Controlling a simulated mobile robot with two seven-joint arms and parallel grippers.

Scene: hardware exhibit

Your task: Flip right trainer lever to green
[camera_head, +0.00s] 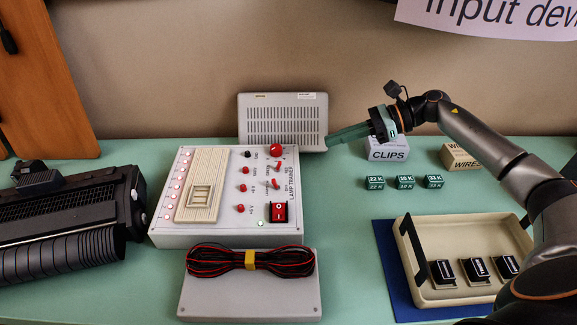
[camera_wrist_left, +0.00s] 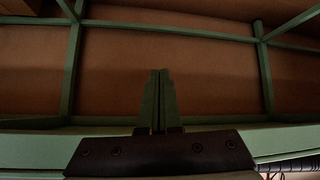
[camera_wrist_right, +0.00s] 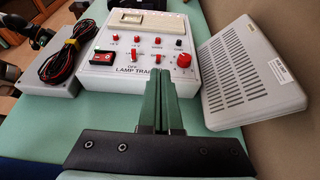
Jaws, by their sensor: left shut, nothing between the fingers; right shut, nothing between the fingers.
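A small green light (camera_head: 261,223) shows near the rocker. My right gripper (camera_head: 330,141) is shut and empty, above and right of the trainer's far right corner, apart from it. In the right wrist view its fingers (camera_wrist_right: 158,80) overlap the trainer's edge. My left gripper (camera_wrist_left: 160,74) is shut and empty, over brown panels and green bars.
A grey vented box (camera_head: 284,120) stands behind the trainer. A cable bundle (camera_head: 250,260) lies on a grey box in front. A black rheostat-like device (camera_head: 70,220) is at left. A CLIPS box (camera_head: 388,152), small green blocks (camera_head: 405,182) and a beige tray (camera_head: 440,292) are at right.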

